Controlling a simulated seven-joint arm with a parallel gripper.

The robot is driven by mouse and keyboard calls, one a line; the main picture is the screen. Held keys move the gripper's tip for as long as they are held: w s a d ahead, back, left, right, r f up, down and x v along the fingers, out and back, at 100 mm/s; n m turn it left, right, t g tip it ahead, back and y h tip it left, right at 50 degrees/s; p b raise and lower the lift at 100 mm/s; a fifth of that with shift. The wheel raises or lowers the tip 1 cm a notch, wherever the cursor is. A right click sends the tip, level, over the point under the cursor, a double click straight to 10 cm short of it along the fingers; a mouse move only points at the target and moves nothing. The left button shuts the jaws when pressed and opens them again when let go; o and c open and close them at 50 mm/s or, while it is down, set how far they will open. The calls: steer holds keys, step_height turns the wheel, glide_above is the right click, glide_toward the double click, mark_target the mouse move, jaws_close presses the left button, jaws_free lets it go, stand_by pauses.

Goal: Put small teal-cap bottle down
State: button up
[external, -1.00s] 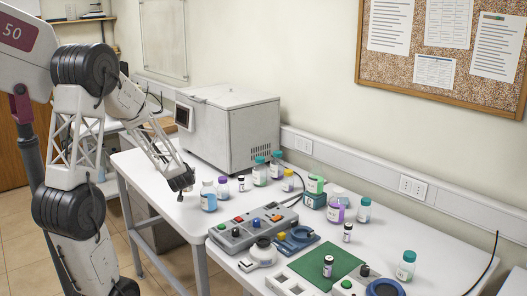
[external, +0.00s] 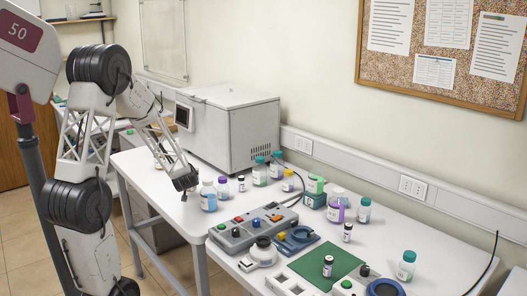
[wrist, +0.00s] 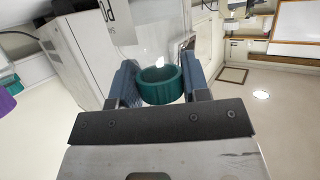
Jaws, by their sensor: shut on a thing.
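My gripper (external: 186,187) is near the left end of the white table, in front of the big white machine. In the wrist view my gripper (wrist: 160,78) has its two blue-grey fingers on either side of a teal cap (wrist: 160,88), shut on it. The cap belongs to the small teal-cap bottle, whose clear body (wrist: 150,48) shows beyond the cap with dark print. In the external view the held bottle is hard to make out below the fingers. I cannot tell whether its base touches the table.
A bottle of blue liquid (external: 208,199) stands just right of my gripper, with a purple-cap bottle (external: 223,189) beyond it. The white machine (external: 235,130) stands behind. A grey button box (external: 240,236) and several bottles lie rightward. The table's left end (external: 140,170) is clear.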

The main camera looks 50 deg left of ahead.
steer(key=shift+f, duration=0.95)
steer(key=shift+f, duration=0.15)
steer(key=o, duration=1)
steer(key=shift+o, duration=0.2)
steer(key=shift+r, duration=0.2)
steer(key=v, duration=1.2)
